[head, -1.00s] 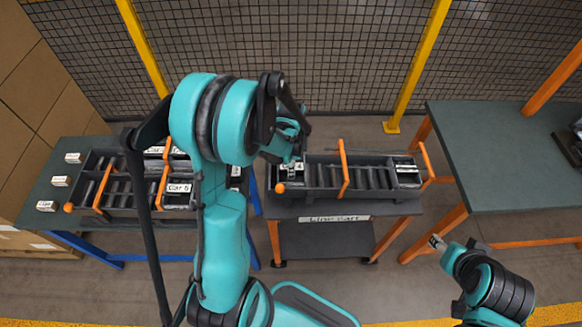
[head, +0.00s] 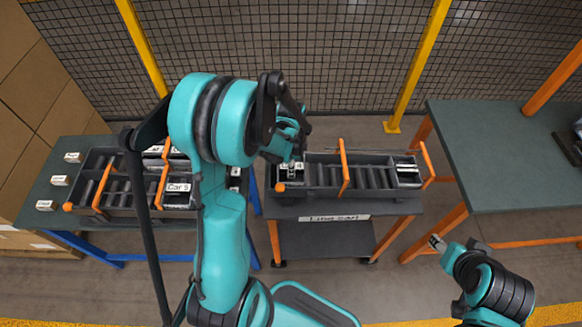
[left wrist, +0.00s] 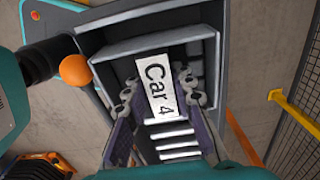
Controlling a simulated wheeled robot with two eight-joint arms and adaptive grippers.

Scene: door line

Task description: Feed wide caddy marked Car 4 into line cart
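The line cart (head: 335,217) stands in the middle, with a roller-lined top tray and a "Line cart" label. The caddy marked Car 4 (left wrist: 133,70) is a dark box at the tray's left end; its white label (left wrist: 156,86) faces up in the left wrist view. My left gripper (head: 291,170) is over this caddy. In the left wrist view its two fingers (left wrist: 158,92) are spread on either side of the label, with no clear grip visible. My right gripper (head: 437,242) is low at the right, away from the cart; its fingers are too small to read.
A left bench (head: 60,205) carries roller trays with several labelled caddies, including Car 5 (head: 178,188). Another caddy (head: 407,172) sits at the cart's right end, near an orange bar (head: 427,160). A green table (head: 500,150) stands at the right. A mesh fence (head: 290,60) closes the back.

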